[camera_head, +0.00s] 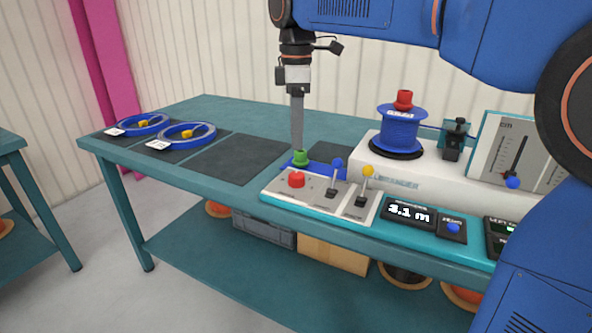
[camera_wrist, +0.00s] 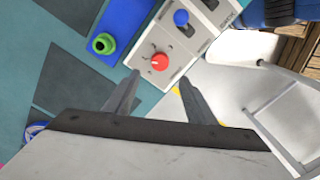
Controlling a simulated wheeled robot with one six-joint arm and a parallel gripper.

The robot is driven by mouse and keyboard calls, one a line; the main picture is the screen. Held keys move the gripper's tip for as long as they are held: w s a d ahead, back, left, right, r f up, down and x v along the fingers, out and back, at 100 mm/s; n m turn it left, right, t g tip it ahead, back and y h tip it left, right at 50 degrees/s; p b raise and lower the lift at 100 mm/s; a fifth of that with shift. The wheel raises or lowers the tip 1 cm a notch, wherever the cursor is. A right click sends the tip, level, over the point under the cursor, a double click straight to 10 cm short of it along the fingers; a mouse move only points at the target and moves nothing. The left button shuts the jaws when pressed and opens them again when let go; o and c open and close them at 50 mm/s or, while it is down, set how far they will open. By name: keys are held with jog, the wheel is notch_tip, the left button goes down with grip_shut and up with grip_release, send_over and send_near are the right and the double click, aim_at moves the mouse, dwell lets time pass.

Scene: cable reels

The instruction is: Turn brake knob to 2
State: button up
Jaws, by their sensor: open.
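The brake knob appears to be the red knob (camera_head: 296,180) on the light control panel (camera_head: 318,198). In the wrist view the red knob (camera_wrist: 159,61) shows a small white mark on top; the scale numbers around it are too small to read. My gripper (camera_head: 298,147) points down over the bench with its fingers apart. In the wrist view my gripper (camera_wrist: 160,79) is open and empty, and the knob shows between and just beyond the fingertips. The fingers do not appear to touch the knob.
A green knob-like piece (camera_head: 301,158) on a blue base stands just behind the panel. A blue-handled lever (camera_head: 337,164) and a yellow-handled lever (camera_head: 367,172) rise right of the knob. A display (camera_head: 409,212) reads 3.1 m. A blue reel (camera_head: 398,132) stands behind.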

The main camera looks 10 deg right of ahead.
aim_at(297, 175)
notch_tip(297, 175, down, 11)
dwell(0.4)
jog(key=shift+c, duration=0.3)
jog(key=c, duration=1)
